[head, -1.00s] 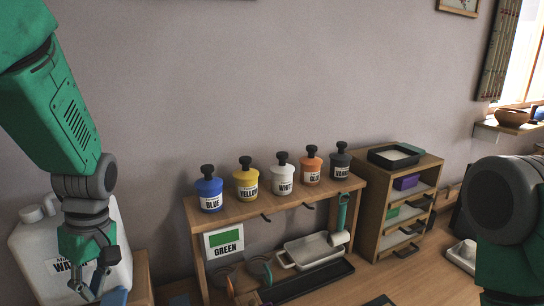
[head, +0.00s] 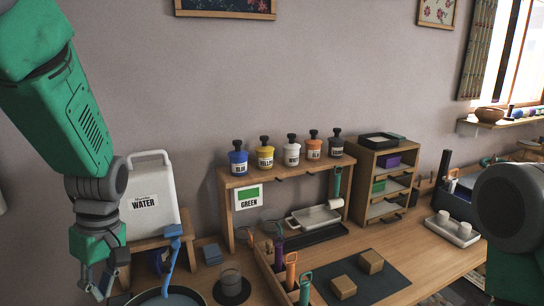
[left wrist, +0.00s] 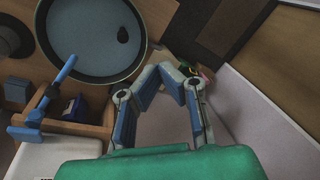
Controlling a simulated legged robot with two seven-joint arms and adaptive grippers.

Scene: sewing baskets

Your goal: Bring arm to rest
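My left arm (head: 62,110) comes in from the upper left in the head view and hangs downward. Its green and grey gripper (head: 97,286) is at the lower left, in front of the white water jug (head: 150,203). In the left wrist view, the gripper (left wrist: 161,68) has its two fingers bent inward, with a small gap between the tips and nothing held. A grey and green part of my right arm (head: 510,215) shows at the right edge of the head view. The right gripper is out of view.
A round pan (left wrist: 98,72) lies near the left gripper, with a blue-handled tool (head: 171,262) beside it. A wooden shelf (head: 285,172) bears several labelled bottles. Handled tools stand in a wooden rack (head: 270,280). Two wooden blocks rest on a dark mat (head: 392,285).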

